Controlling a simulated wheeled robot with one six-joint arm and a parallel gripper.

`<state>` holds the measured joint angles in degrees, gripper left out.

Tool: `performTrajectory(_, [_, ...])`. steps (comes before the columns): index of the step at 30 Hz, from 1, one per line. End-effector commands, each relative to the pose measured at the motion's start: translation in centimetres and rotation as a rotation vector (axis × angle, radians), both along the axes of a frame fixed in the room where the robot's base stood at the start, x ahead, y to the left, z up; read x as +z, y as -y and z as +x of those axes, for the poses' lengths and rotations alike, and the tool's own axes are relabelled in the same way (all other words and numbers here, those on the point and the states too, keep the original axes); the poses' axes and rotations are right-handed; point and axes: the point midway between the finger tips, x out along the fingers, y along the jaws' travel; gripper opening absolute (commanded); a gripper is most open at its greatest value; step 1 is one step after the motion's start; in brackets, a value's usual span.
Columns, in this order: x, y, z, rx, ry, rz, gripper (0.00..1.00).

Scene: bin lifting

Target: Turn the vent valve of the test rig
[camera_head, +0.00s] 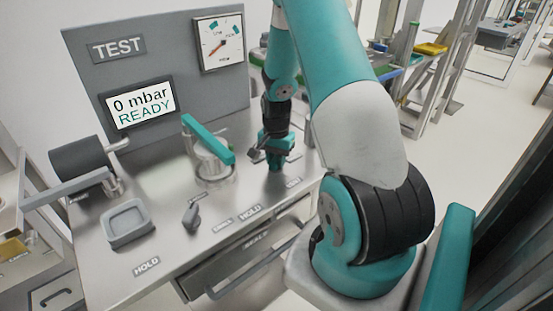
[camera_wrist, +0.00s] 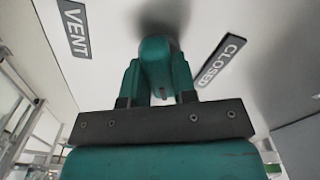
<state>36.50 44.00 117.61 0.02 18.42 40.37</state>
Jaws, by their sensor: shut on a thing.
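The vent valve's teal handle (camera_wrist: 155,62) stands out from the pale rig surface in the wrist view. It lies between the two fingers of my gripper (camera_wrist: 156,82), which is shut on it. A VENT label (camera_wrist: 75,28) is at its left and a CLOSED label (camera_wrist: 221,60) at its right. In the head view my gripper (camera_head: 276,148) is low over the right part of the bench, pointing down. The valve (camera_head: 276,166) shows only as a small teal piece beneath it. The display (camera_head: 140,104) reads 0 mbar, READY.
A gauge (camera_head: 219,43) is on the back panel. A drawer handle (camera_head: 262,262) juts out in front.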

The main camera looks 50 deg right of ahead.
Motion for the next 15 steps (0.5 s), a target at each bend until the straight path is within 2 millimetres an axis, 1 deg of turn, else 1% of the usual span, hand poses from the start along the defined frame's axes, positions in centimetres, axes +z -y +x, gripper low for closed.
performTrajectory(15, [0.09,-0.07,0.25,0.489,0.001,0.0,0.02])
